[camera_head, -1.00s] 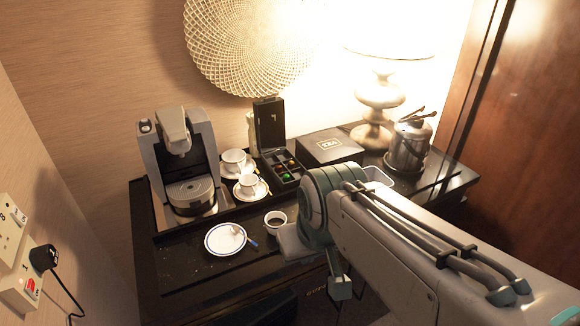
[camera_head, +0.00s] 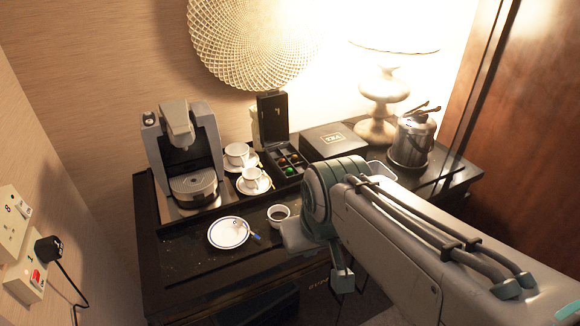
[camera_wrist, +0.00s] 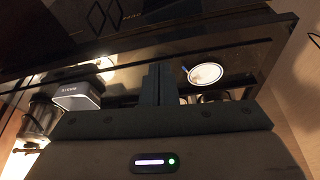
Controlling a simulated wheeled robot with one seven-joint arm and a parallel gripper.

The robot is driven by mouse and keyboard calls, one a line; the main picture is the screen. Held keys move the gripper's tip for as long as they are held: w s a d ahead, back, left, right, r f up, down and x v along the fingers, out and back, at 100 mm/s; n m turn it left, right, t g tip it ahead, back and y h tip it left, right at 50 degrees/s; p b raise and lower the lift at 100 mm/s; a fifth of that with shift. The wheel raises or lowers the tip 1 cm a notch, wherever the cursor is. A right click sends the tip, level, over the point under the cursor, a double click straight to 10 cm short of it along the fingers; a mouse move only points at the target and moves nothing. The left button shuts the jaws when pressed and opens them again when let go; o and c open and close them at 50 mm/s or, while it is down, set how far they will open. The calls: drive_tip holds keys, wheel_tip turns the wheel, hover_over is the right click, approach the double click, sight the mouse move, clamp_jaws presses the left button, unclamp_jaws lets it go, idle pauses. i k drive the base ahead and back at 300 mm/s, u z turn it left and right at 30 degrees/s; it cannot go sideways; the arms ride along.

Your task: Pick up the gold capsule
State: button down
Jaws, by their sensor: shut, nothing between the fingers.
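The open black capsule box (camera_head: 271,128) stands on the minibar counter, its lid upright. Small red-brown, orange-toned and green capsules (camera_head: 290,170) sit in its compartments. They are too small for me to tell surely which one is the gold capsule. In the wrist view my gripper (camera_wrist: 158,70) is shut and empty, its fingers together. In the head view my arm reaches in from the lower right to the counter's front, in front of and below the capsule box. My fingers are not clearly visible there. The wrist view does not clearly show the capsules.
A coffee machine (camera_head: 181,155) stands left on the counter, with two white cups (camera_head: 250,178) on saucers beside it. A plate (camera_head: 228,233) and a small dark-filled bowl (camera_head: 278,215) lie in front. A closed black box (camera_head: 333,141), lamp (camera_head: 381,95) and ice bucket (camera_head: 412,142) stand right.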

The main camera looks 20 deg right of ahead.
sight(295, 160)
drive_tip(key=u, duration=2.4)
drive_tip(key=k, duration=1.2)
drive_tip(key=z, duration=1.7)
drive_tip(key=i, duration=1)
